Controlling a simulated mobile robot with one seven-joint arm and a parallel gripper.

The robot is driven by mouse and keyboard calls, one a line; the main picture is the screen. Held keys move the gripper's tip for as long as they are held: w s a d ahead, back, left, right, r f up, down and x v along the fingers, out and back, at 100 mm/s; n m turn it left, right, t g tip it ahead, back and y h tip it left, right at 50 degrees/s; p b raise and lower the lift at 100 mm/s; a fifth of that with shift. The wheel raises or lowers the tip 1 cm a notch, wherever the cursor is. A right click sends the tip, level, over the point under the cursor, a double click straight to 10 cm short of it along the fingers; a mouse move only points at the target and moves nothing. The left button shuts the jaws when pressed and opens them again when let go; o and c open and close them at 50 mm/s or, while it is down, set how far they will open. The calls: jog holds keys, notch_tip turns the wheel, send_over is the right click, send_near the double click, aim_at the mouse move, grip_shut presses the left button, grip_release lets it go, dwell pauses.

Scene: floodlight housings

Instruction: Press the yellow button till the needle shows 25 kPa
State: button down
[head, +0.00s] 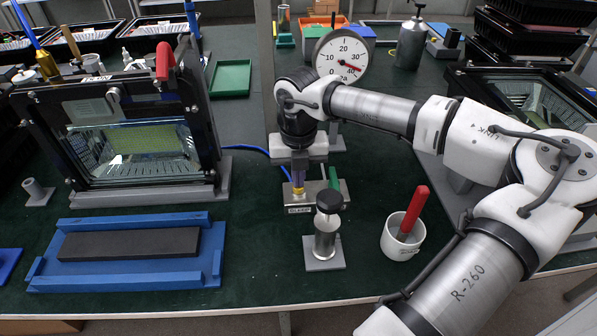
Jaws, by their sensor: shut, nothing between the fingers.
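The pressure gauge (341,57) has a white round dial and stands behind my arm. Its red needle points right and slightly down, roughly between 30 and 40, above 25; the small dial makes an exact reading hard. The yellow button (298,190) sits on a grey metal block (326,197) with a label on its front. My gripper (298,182) points straight down, shut and empty, right over the button. Its fingertips largely hide the button, and I cannot tell whether they touch it or press it.
A green lever (333,178) stands beside the button. A dark-topped cylinder (326,225) and a white cup with a red-handled tool (403,238) stand in front. A floodlight housing (135,140) and a blue tray (210,268) are at left. A blue hose (248,148) runs behind.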

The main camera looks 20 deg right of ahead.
jog(key=shift+f, duration=0.1)
notch_tip(320, 180, down, 2)
jog(key=b, duration=0.2)
jog(key=shift+b, duration=0.35)
jog(key=shift+s, duration=0.2)
jog(key=shift+a+f, duration=0.2)
dwell(1.7)
jog(key=shift+r, duration=0.1)
dwell(0.4)
jog(key=shift+r, duration=0.3)
notch_tip(320, 180, up, 14)
jog(key=p, duration=0.7)
jog(key=shift+w+d, duration=0.2)
jog(key=shift+r, duration=0.1)
